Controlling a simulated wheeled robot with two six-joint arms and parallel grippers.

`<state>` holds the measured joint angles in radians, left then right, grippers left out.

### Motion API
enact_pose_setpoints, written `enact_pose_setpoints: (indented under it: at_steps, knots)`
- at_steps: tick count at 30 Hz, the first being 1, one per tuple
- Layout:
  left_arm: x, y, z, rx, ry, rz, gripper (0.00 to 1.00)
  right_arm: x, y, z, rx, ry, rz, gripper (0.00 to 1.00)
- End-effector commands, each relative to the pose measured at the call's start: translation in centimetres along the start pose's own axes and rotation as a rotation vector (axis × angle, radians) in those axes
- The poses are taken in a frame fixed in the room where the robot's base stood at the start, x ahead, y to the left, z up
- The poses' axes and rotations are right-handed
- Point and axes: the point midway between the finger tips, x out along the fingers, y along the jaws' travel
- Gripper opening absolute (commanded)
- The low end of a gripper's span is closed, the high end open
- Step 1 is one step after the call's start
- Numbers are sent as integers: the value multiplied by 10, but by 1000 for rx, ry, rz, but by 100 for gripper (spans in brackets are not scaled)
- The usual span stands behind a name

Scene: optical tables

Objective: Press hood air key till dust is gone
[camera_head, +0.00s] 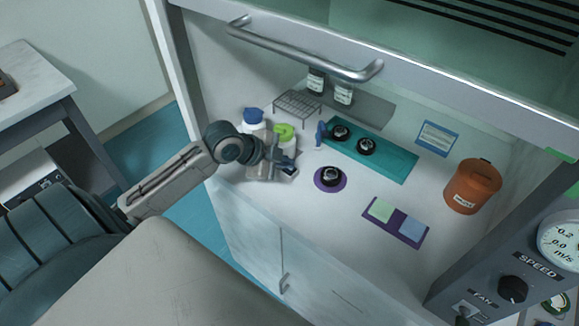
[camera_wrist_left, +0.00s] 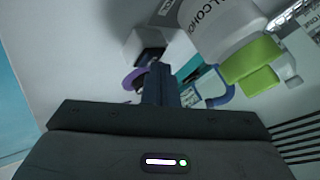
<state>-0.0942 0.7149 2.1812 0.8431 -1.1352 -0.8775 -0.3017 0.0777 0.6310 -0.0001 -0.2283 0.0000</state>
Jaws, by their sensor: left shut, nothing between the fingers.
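My left gripper (camera_head: 286,163) reaches into the hood from the left, shut and empty. In the left wrist view its fingers (camera_wrist_left: 159,72) point at a small white block with a dark top, which looks like the air key (camera_wrist_left: 150,56). The key (camera_head: 291,174) is partly hidden by the gripper in the head view. The fingertips are right by the dark top; I cannot tell if they touch it. A round black-rimmed piece (camera_head: 331,176) sits on a purple round pad. Two similar pieces (camera_head: 340,132) (camera_head: 366,146) sit on a teal mat (camera_head: 397,166). Dust is too small to make out. My right gripper is out of view.
A blue-capped bottle (camera_head: 253,117) and a green-topped bottle (camera_head: 284,133) stand close behind my gripper, beside a wire rack (camera_head: 297,103). An orange canister (camera_head: 472,187) stands at the right. The raised sash handle (camera_head: 300,53) crosses above.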

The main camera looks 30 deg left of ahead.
Motion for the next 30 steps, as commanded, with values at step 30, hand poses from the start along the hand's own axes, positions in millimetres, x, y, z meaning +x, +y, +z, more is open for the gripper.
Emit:
enact_pose_setpoints:
  at_steps: [30]
  knots:
    - [-32,-23,-23,1,0,-1,0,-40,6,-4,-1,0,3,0]
